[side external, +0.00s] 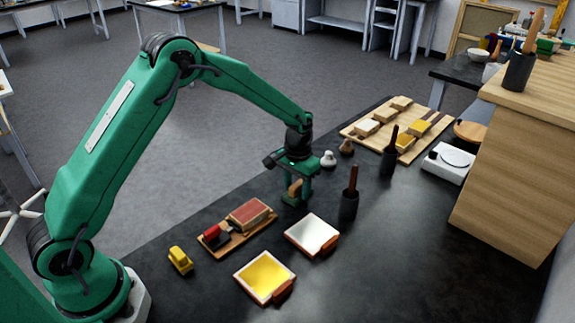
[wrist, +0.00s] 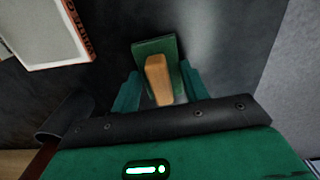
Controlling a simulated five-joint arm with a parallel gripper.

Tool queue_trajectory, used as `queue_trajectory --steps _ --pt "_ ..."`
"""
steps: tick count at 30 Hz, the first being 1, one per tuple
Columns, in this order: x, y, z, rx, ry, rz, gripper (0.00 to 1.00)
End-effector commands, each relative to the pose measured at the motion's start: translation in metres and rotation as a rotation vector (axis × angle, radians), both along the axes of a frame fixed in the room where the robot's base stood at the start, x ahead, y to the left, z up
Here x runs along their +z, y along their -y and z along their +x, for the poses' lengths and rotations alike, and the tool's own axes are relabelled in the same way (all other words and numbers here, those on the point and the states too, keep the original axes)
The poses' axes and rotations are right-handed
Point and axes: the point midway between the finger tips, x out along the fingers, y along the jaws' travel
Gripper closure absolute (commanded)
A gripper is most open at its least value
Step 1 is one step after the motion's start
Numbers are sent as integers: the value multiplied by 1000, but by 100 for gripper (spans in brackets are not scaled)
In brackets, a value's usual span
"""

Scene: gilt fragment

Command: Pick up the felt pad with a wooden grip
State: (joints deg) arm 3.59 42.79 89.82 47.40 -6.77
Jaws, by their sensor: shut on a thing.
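The felt pad with a wooden grip is a green pad (wrist: 148,47) topped by a tan wooden block (wrist: 158,78) in the wrist view. In the side external view its wooden grip (side external: 294,188) shows below my wrist, with the rest partly hidden by the fingers. My gripper (side external: 295,193) is shut on it, with a green finger on each side of the wooden grip in the wrist view (wrist: 158,88). The pad is at or close to the black tabletop; I cannot tell whether it touches.
A white square pad (side external: 312,234) and a yellow one (side external: 264,275) lie in front. A wooden tray (side external: 233,243) holds red-topped blocks, near a yellow item (side external: 180,260). A dark cup (side external: 348,208) stands right of my gripper. A wooden board (side external: 372,143) with several blocks lies behind.

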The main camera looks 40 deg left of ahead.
Motion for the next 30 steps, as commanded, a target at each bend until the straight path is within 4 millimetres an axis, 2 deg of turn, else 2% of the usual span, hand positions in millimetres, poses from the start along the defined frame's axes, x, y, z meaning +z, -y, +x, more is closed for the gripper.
queue_trajectory --steps 8,14,30 --pt "16 0 1 0 3 0 79" --pt "45 1 0 -1 5 -1 79" --pt "96 77 -53 -4 2 0 79"
